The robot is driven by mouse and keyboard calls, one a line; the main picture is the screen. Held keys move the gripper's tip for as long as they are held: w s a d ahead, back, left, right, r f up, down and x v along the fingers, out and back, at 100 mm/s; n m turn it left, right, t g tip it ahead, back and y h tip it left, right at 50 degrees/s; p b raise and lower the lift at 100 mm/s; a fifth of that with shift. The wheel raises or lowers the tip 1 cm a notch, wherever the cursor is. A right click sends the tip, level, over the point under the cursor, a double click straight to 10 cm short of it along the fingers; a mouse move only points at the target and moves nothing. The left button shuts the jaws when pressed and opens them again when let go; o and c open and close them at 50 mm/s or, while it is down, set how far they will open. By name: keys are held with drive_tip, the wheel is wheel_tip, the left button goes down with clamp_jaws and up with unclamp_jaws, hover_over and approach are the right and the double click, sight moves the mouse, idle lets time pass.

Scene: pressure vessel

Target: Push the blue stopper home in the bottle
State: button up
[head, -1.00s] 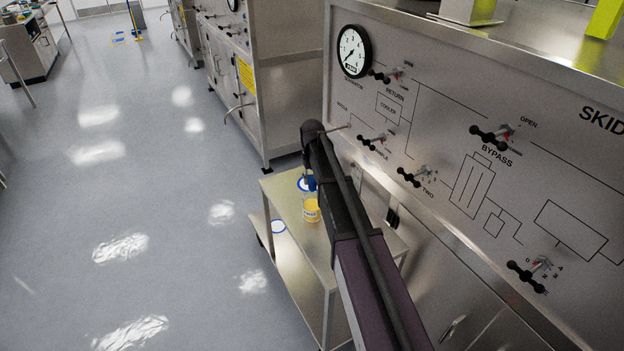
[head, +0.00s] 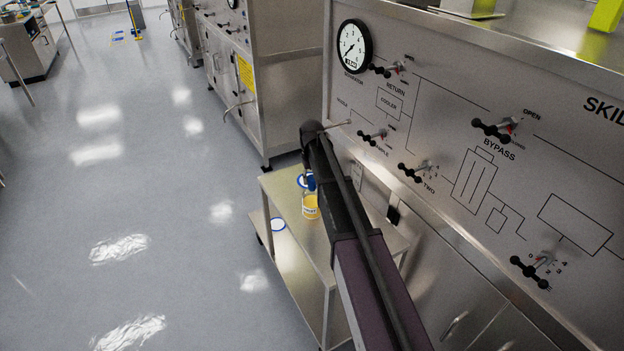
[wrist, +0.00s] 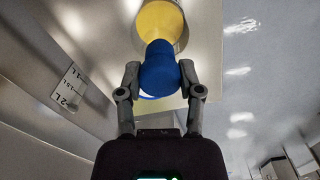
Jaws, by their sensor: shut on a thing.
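The bottle (head: 311,207) holds yellow liquid, has a white label and stands on the small steel cart under the panel. The blue stopper (wrist: 159,70) is between the two fingers of my gripper (wrist: 160,82) in the wrist view, with the bottle's yellow body (wrist: 160,22) directly beyond it. My gripper is shut on the stopper. In the head view the stopper (head: 310,181) shows as a small blue patch at the top of the bottle, partly hidden by my arm. How deep the stopper sits in the neck cannot be told.
The skid panel (head: 440,120) with valve handles and a gauge (head: 354,46) rises close on the right. The floor at left is open.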

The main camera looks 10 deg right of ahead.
sight(312, 177)
drive_tip(key=shift+f+b, duration=0.45)
drive_tip(key=shift+f, duration=0.05)
drive_tip(key=o, duration=1.1)
drive_tip(key=shift+r, duration=0.15)
wheel_tip(312, 177, up, 9)
drive_tip(key=p, duration=0.9)
drive_tip(key=shift+r+p, duration=0.1)
drive_tip(key=shift+p, duration=0.2)
drive_tip(key=s, duration=0.9)
drive_tip(key=s+f+b, duration=0.1)
drive_tip(key=s, duration=0.9)
drive_tip(key=s+f+b, duration=0.1)
drive_tip(key=s, duration=0.9)
drive_tip(key=shift+a+f, duration=0.1)
drive_tip(key=shift+a, duration=0.2)
